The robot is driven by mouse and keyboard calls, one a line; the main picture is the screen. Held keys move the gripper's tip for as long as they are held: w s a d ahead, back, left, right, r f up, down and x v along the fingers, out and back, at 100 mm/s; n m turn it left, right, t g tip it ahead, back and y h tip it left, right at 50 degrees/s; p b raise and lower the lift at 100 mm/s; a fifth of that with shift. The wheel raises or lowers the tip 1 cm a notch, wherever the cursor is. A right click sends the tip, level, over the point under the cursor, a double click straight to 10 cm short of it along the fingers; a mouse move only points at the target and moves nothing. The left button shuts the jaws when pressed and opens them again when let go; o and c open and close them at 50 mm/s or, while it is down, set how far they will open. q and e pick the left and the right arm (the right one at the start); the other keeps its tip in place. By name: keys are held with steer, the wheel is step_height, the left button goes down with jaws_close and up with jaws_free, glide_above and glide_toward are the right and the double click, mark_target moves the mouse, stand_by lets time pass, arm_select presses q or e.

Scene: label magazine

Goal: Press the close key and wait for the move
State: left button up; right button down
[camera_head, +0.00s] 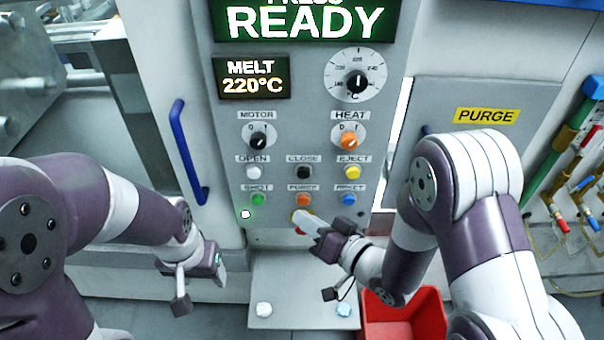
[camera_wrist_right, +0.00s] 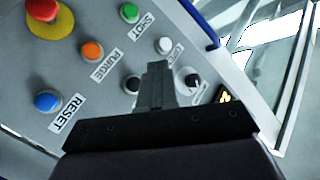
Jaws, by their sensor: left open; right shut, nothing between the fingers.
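The close key (camera_head: 303,172) is a black round button under the CLOSE label, between the white open key (camera_head: 252,172) and the yellow eject key (camera_head: 352,172). In the right wrist view the close key (camera_wrist_right: 132,84) shows beside my right gripper's fingers, partly covered by them. My right gripper (camera_head: 301,218) is shut and empty, its tip in front of the lower panel, overlapping the red stop button in the head view. In the right wrist view the gripper (camera_wrist_right: 158,72) points at the panel; contact cannot be told. My left gripper (camera_head: 200,287) is open and empty, low and left of the panel.
The screen (camera_head: 305,20) reads READY; the melt display (camera_head: 252,78) reads 220°C. The green shot (camera_head: 258,199), orange purge (camera_head: 303,199) and blue reset (camera_head: 348,199) keys sit below. A blue handle (camera_head: 187,150) is at left, a red bin (camera_head: 415,315) at lower right.

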mark_target(304, 173)
steer(key=w, duration=0.8)
steer(key=shift+d, duration=0.2)
steer(key=shift+w, duration=0.1)
stand_by(1.6)
steer(key=shift+w, duration=0.35)
